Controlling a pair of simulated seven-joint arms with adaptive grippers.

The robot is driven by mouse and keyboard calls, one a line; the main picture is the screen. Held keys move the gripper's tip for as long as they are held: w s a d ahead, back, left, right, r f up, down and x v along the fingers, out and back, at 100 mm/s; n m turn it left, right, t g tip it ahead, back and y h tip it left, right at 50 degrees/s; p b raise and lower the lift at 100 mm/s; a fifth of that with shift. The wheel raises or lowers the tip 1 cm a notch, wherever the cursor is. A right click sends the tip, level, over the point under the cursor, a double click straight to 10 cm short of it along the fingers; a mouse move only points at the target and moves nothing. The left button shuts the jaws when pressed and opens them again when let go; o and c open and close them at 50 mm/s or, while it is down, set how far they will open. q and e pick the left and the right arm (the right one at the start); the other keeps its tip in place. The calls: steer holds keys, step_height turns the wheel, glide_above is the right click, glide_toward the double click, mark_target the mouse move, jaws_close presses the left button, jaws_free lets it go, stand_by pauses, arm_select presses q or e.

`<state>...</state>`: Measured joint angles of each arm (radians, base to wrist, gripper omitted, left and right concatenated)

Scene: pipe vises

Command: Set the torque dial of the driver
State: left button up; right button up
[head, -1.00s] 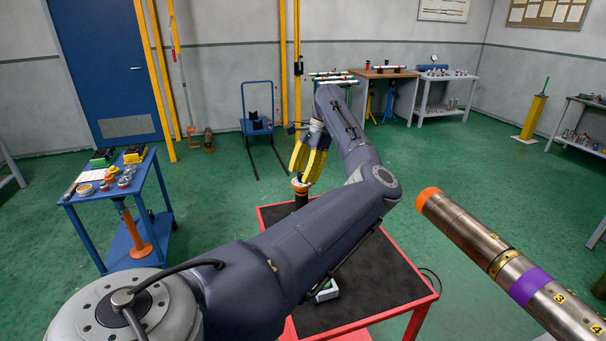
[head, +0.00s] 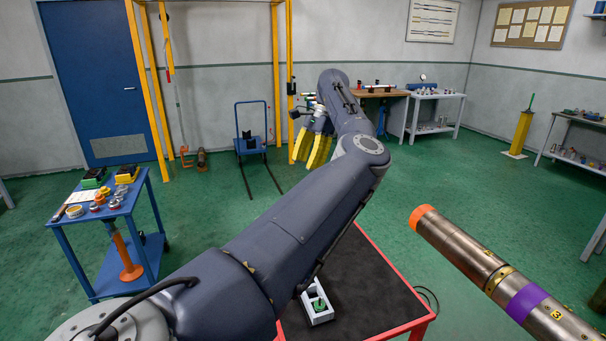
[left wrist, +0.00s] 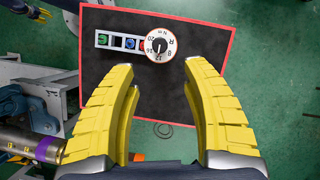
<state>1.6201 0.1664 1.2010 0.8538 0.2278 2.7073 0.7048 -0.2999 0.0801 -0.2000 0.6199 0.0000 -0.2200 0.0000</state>
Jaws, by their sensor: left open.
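In the head view the left gripper (head: 312,150) hangs beyond the table, and my arm hides the driver.
A white socket tray (head: 317,306) lies on the table and shows beside the dial in the left wrist view (left wrist: 103,40). A metal pipe (head: 480,258) with orange end and purple band extends at right. A blue cart (head: 135,240) with small parts stands left.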

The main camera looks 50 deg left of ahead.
arm_select(q)
steer(key=shift+w+r, duration=0.25)
steer(key=shift+r, duration=0.35)
